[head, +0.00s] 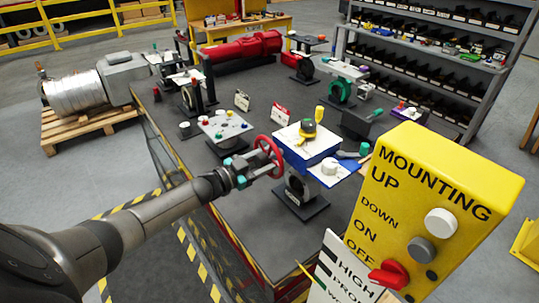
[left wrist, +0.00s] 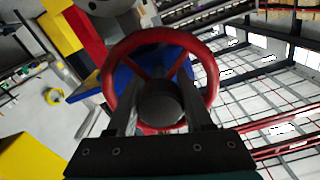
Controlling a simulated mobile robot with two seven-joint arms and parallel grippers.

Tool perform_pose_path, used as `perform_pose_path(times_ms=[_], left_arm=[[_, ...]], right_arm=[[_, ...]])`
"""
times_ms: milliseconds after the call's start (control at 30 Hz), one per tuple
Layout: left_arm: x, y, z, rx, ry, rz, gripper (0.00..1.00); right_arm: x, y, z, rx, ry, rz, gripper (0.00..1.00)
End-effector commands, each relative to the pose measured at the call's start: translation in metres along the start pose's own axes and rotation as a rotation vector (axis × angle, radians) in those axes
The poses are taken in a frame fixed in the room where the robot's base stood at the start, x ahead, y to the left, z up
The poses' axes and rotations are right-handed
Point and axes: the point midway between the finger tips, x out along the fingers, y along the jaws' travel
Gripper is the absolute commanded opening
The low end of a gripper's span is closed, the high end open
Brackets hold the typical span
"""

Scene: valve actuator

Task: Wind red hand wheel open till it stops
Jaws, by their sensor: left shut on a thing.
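The red hand wheel (head: 268,155) stands upright on the side of the blue and white valve actuator (head: 303,147) on the dark table. My left gripper (head: 247,168) reaches it from the left in the head view. In the left wrist view the red hand wheel (left wrist: 108,72) is seen face on, with its dark round hub in the middle. The two fingers of my left gripper (left wrist: 160,110) lie on either side of the hub, inside the rim, and are shut on the wheel. The exact contact is partly hidden. My right gripper is in neither view.
A yellow control box (head: 430,205) with knobs and a red switch stands at the right front. Another actuator (head: 222,126) with coloured knobs stands left of the wheel. A shelf rack (head: 430,60) is at the back right.

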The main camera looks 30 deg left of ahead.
Motion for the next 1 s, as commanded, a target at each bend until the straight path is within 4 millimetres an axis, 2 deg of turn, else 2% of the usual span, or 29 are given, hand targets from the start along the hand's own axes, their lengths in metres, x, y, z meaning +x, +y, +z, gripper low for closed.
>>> perform_pose_path(times_ms=[600,1000], left_arm=[[-0.0001,0.0014,-0.0007,-0.549,0.000,0.000,0.00],[-0.0002,0.0023,-0.0008,-0.736,-0.001,0.000,0.00]], right_arm=[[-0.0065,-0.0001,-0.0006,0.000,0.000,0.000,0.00],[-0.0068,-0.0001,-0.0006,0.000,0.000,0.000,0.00]])
